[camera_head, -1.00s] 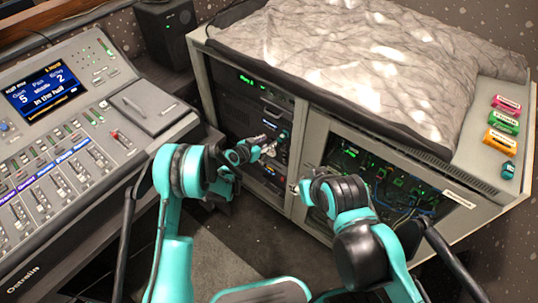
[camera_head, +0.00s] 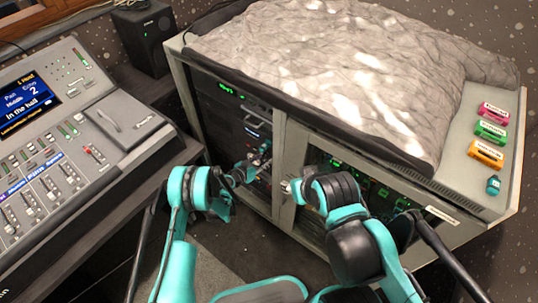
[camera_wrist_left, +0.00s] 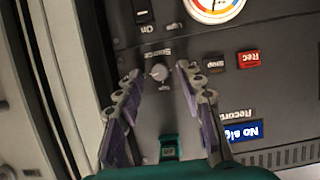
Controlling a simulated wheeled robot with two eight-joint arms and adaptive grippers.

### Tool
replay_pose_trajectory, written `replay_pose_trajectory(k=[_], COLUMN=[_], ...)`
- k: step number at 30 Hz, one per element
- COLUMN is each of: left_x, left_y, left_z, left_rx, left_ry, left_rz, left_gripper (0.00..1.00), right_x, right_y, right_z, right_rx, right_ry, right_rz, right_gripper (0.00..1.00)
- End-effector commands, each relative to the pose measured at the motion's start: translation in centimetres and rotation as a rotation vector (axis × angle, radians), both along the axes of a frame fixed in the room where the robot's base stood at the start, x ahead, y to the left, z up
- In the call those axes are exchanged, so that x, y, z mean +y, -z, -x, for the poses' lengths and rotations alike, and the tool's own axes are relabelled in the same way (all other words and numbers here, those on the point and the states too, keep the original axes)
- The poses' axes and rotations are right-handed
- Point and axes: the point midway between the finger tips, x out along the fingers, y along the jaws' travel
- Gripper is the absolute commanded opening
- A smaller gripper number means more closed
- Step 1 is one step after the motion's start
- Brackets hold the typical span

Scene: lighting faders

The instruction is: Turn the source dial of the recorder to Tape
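The source dial (camera_wrist_left: 159,72) is a small pale round knob on the recorder's dark panel (camera_wrist_left: 235,95), with an upside-down "Source" label by it. It shows in the left wrist view. My left gripper (camera_wrist_left: 158,74) is open, with one fingertip on each side of the dial; I cannot tell whether they touch it. The dial's pointer is too small to read. In the head view my left gripper (camera_head: 262,156) reaches into the open left bay of the rack cabinet (camera_head: 292,165). My right gripper (camera_head: 290,188) is in front of the cabinet's middle post, its fingers mostly hidden.
Near the dial are a red Rec button (camera_wrist_left: 248,59), a dark Snap button (camera_wrist_left: 214,65), an On switch (camera_wrist_left: 143,12) and a round meter (camera_wrist_left: 214,5). A mixing desk (camera_head: 118,128) stands at the left. A mesh-like right bay door is close to my right arm.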

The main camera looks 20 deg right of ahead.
Motion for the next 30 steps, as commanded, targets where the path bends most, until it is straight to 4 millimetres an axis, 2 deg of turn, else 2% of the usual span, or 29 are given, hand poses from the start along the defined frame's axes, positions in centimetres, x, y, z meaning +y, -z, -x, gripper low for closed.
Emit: replay_pose_trajectory(k=[8, 9, 13, 14, 19, 25, 30], left_x=[0.13, 0.13, 0.12, 0.12, 0.16, 0.33, 0.27], left_y=[0.21, 0.21, 0.2, 0.19, 0.2, 0.21, 0.17], left_z=[0.04, 0.03, 0.03, 0.03, -0.03, -0.26, -0.22], left_rx=[0.0, 0.0, 0.0, 0.0, 0.012, 0.176, 0.197], left_ry=[0.0, 0.0, 0.0, 0.0, -0.001, -0.001, -0.001], left_rz=[0.0, 0.0, 0.0, 0.0, 0.01, 0.138, 0.155], left_gripper=[0.38, 0.36, 0.01, 0.0, 0.0, 0.0, 0.0], right_x=[0.0, 0.0, 0.0, 0.0, 0.0, 0.0, 0.0], right_y=[0.01, 0.01, 0.01, 0.01, 0.01, 0.01, 0.01], right_z=[0.02, 0.02, 0.02, 0.02, 0.02, 0.01, 0.01], right_rx=[0.0, 0.0, 0.0, 0.0, 0.0, 0.0, 0.0], right_ry=[0.0, 0.0, 0.0, 0.0, 0.0, 0.0, 0.0], right_rz=[0.0, 0.0, 0.0, 0.0, 0.0, 0.0, 0.0], right_gripper=[0.4, 0.4, 0.4, 0.4, 0.4, 0.4, 0.4])
